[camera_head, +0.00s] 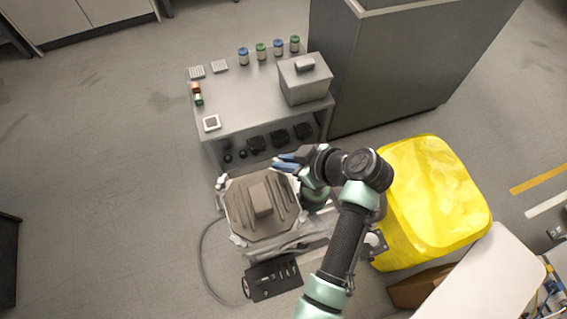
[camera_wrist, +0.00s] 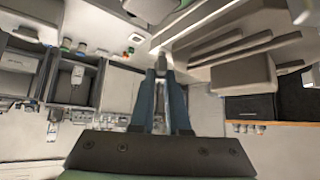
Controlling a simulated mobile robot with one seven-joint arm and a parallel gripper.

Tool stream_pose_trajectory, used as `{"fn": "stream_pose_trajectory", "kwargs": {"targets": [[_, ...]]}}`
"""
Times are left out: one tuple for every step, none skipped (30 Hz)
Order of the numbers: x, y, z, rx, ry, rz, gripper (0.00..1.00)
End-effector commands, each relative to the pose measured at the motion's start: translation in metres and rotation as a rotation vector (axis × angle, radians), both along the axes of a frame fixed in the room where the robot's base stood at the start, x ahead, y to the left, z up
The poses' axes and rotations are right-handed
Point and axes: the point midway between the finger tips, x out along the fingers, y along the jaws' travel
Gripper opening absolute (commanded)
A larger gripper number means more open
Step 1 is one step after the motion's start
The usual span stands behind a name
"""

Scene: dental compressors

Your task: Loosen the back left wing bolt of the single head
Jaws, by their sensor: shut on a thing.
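The single head (camera_head: 240,208) is a grey ribbed compressor top with a raised block, seen at the centre of the head view. It also shows, tilted, at the upper right of the wrist view (camera_wrist: 238,75). My gripper (camera_head: 279,162) is at the head's far right corner, with its blue fingers pointing left. In the wrist view my gripper (camera_wrist: 162,72) is shut, its fingers closed at the tips on a small grey wing bolt (camera_wrist: 157,49) beside the head's edge. The bolt is mostly hidden by the fingers. Another corner fitting (camera_head: 220,183) shows at the head's far left.
A grey metal table (camera_head: 250,105) with small jars and a lidded box (camera_head: 305,78) stands behind the head. A black tool panel (camera_head: 273,280) lies in front. Floor on the left is clear except for a cable.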

Motion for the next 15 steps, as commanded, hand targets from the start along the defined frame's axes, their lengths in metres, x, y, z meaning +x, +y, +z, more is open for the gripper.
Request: {"fn": "stream_pose_trajectory", "kwargs": {"targets": [[0.0012,-0.0023,-0.0031,-0.002,0.001,0.028,0.0],[0.001,-0.0023,-0.003,-0.003,0.002,0.045,0.0],[0.0013,-0.0026,-0.0028,-0.003,0.001,0.067,0.0],[0.0012,-0.0026,-0.003,-0.003,0.003,0.083,0.0],[0.0012,-0.0024,-0.003,-0.003,0.003,0.097,0.0],[0.0014,-0.0023,-0.0027,-0.004,0.002,0.115,0.0],[0.0014,-0.0023,-0.0027,-0.004,0.003,0.126,0.0],[0.0011,-0.0023,-0.0029,-0.004,0.004,0.137,0.0],[0.0011,-0.0025,-0.0028,-0.005,0.004,0.149,0.0],[0.0014,-0.0026,-0.0025,-0.005,0.004,0.156,0.0],[0.0013,-0.0027,-0.0025,-0.005,0.004,0.163,0.0],[0.0011,-0.0026,-0.0024,-0.006,0.004,0.172,0.0],[0.001,-0.0026,-0.0025,-0.005,0.005,0.177,0.0],[0.0009,-0.0026,-0.0025,-0.005,0.005,0.181,0.0],[0.0009,-0.0024,-0.0026,-0.005,0.005,0.185,0.0]]}}
